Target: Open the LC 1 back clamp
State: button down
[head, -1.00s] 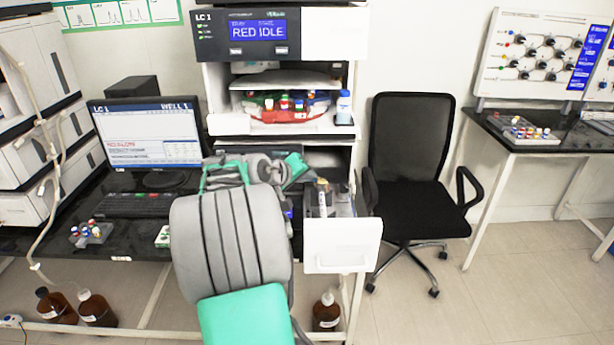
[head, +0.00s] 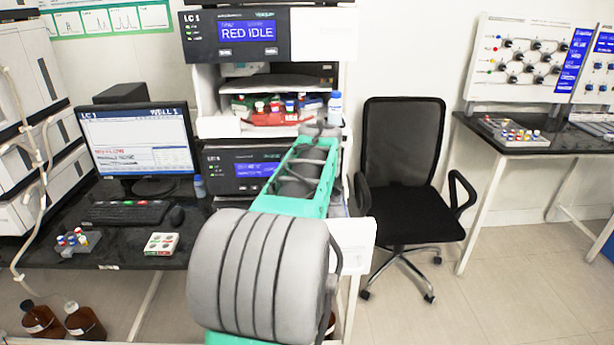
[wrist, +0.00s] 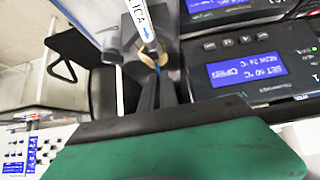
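The LC 1 stack (head: 197,40) stands in the middle of the head view, with its white drawer front (head: 352,245) pulled out at the lower right. In the wrist view a white labelled column (wrist: 140,20) with a blue arrow ends in a tan fitting (wrist: 148,48), with a bit of blue below it. My gripper (wrist: 157,88) shows as two dark, narrow fingers close together, just below this fitting in the picture. I cannot tell whether they touch anything. The back clamp cannot be made out clearly. In the head view my arm hides the gripper and most of the drawer.
The stack's lower unit (head: 213,170) also shows its lit blue display in the wrist view (wrist: 246,68). Bottles (head: 275,108) stand on the shelf above. A black chair (head: 405,150) is right of the drawer. A monitor (head: 135,140) and keyboard (head: 127,213) lie left.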

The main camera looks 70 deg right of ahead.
jog(key=s+t+p, duration=0.1)
jog(key=s+d+m+t+y+p, duration=0.1)
jog(key=p, duration=0.1)
jog(key=shift+m+t, duration=0.3)
jog(key=t+p, duration=0.1)
jog(key=s+m+p, duration=0.1)
jog(key=shift+d+f+t+y+p, duration=0.2)
jog(key=shift+d+t+y+p, duration=0.05)
jog(key=shift+t+y+p, duration=0.15)
jog(key=shift+s+d+f+m+t+y+p, duration=0.15)
jog(key=shift+f+m+t+p, duration=0.2)
jog(key=shift+t+p, duration=0.25)
jog(key=shift+s+d+f+m+t+y+p, duration=0.15)
jog(key=shift+f+m+t+p, duration=0.2)
jog(key=shift+t+p, duration=0.2)
jog(key=shift+a, duration=0.15)
jog(key=c, duration=1.7)
grip_release()
jog(key=shift+o, duration=0.4)
